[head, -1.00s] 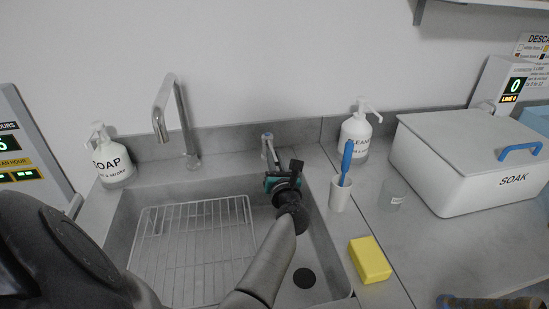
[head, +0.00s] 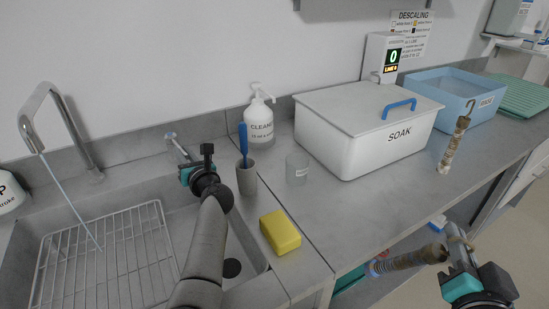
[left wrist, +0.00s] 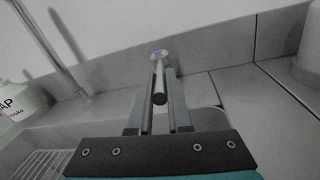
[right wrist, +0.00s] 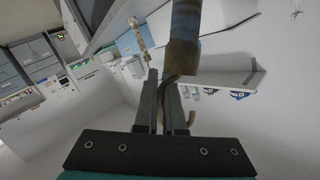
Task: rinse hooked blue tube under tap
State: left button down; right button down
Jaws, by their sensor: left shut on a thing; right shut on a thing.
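The tap (head: 45,115) stands at the back left of the sink (head: 258,262). A thin stream of water (head: 72,205) runs from its spout onto the wire rack. My left gripper (head: 181,160) is shut on the small lever behind the sink; the lever (left wrist: 158,85) lies between its fingers in the left wrist view. My right gripper (head: 458,248), at the lower right, is shut on the hooked blue tube (head: 402,262), ribbed, brown-stained and blue-ended. The tube lies sideways in front of the counter. In the right wrist view its hook (right wrist: 168,88) sits at the fingertips.
A second stained hooked tube (head: 452,148) is upright near the counter's front edge. Between it and the sink are the SOAK box (head: 345,145), a yellow sponge (head: 280,232), a brush cup (head: 247,181), a clear beaker (head: 297,168) and a pump bottle (head: 259,125). A blue bin (head: 455,88) stands behind.

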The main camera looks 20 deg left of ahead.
pick_arm(q)
jog(key=shift+w+d+g+b, duration=0.2)
jog(key=shift+w+g+b, duration=0.05)
jog(key=shift+g+b, duration=0.05)
jog(key=shift+n, duration=0.3)
jog(key=shift+r+g+y+b, duration=0.1)
jog(key=shift+g+y+b, duration=0.2)
jog(key=c, duration=0.8)
grip_release()
jog(key=shift+c, duration=0.2)
